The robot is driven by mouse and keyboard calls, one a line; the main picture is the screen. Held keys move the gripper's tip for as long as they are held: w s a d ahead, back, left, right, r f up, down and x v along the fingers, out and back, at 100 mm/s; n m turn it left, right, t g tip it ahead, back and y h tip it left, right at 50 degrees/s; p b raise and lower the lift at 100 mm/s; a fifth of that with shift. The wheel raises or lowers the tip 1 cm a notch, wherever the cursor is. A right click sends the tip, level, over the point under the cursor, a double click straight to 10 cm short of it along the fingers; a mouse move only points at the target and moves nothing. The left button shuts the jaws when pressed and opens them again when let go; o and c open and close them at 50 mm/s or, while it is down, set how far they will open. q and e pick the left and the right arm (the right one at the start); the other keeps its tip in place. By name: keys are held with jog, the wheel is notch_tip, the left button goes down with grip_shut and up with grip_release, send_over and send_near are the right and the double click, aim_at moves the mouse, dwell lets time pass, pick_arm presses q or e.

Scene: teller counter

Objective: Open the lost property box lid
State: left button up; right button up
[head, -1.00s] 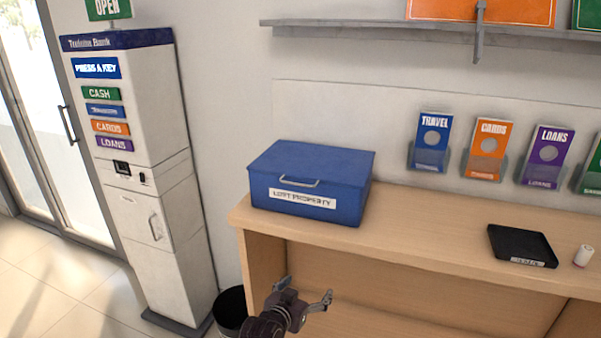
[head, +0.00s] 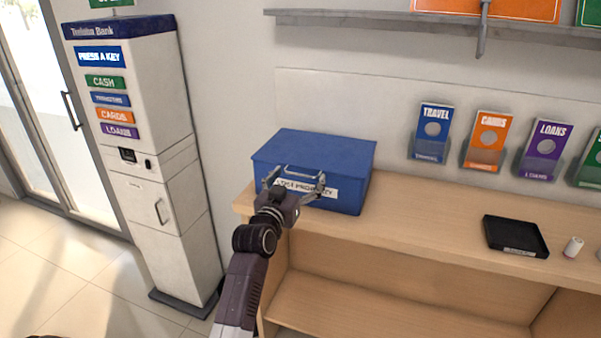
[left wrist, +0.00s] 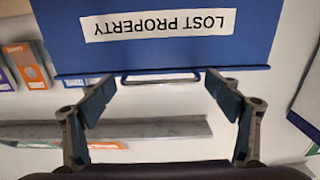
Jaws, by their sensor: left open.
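The blue lost property box (head: 315,155) stands on the left end of the wooden counter with its lid closed. Its front carries a white label and a metal handle (head: 303,171) at the lid's front edge. My left gripper (head: 295,183) is open in front of the box, its fingers to either side of the handle. In the left wrist view the box (left wrist: 160,50) appears upside down, and the handle (left wrist: 161,79) lies between the open fingers of the gripper (left wrist: 160,98), apart from both. The right gripper is not in view.
The counter (head: 400,215) holds a black tray (head: 515,236) and a small white cylinder (head: 573,247) at the right. Leaflet holders (head: 432,133) line the wall behind. A shelf (head: 380,22) hangs above. A white kiosk (head: 150,160) stands left of the counter.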

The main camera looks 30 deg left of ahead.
pick_arm(q)
jog(key=shift+w+a, duration=0.15)
jog(key=shift+w, duration=0.45)
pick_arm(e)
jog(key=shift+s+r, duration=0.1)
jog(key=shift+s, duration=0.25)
pick_arm(q)
jog(key=shift+c, duration=0.3)
